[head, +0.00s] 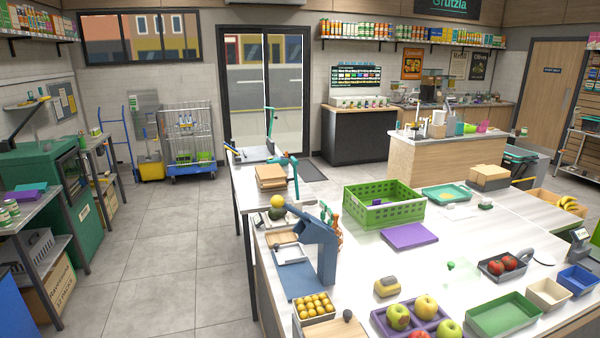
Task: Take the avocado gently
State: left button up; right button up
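A dark green rounded thing (277,214), which may be the avocado, sits at the far left end of the counter, just below a yellow round fruit (278,201) in the picture. It is small and partly covered, so I cannot tell for sure. Another small dark green thing (485,204) lies on the counter right of the green crate; I cannot tell what it is. Neither of my grippers shows in the head view.
A blue-grey upright device (320,245) stands near the dark green thing. A green crate (385,215), a purple board (409,236), a purple tray of apples (381,317), a green tray (503,315) and a tomato tray (489,267) occupy the white counter. Bare patches lie between them.

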aim_at(272, 212)
jog(key=l+u, duration=0.15)
jog(key=u, duration=0.15)
jog(key=i+j+u, duration=0.1)
jog(key=j, duration=0.2)
jog(key=j+u, duration=0.1)
jog(key=j, duration=0.2)
jog(key=i+j+u, duration=0.3)
jog(key=i+j, duration=0.3)
jog(key=i+j+u, duration=0.2)
jog(key=i+j, duration=0.2)
jog(key=i, duration=0.25)
jog(key=i+l+z, duration=0.1)
jog(key=i+z, duration=0.75)
jog(key=i+j+z, duration=0.15)
jog(key=z, duration=0.25)
jog(key=i+z, duration=0.15)
jog(key=z, duration=0.25)
jog(key=i+l+z, duration=0.1)
jog(key=z, duration=0.35)
jog(key=i+z, duration=0.2)
jog(key=z, duration=0.2)
jog(key=i+j+z, duration=0.15)
jog(key=z, duration=0.3)
jog(key=i+z, duration=0.3)
jog(key=k+j, duration=0.05)
jog(key=k, duration=0.05)
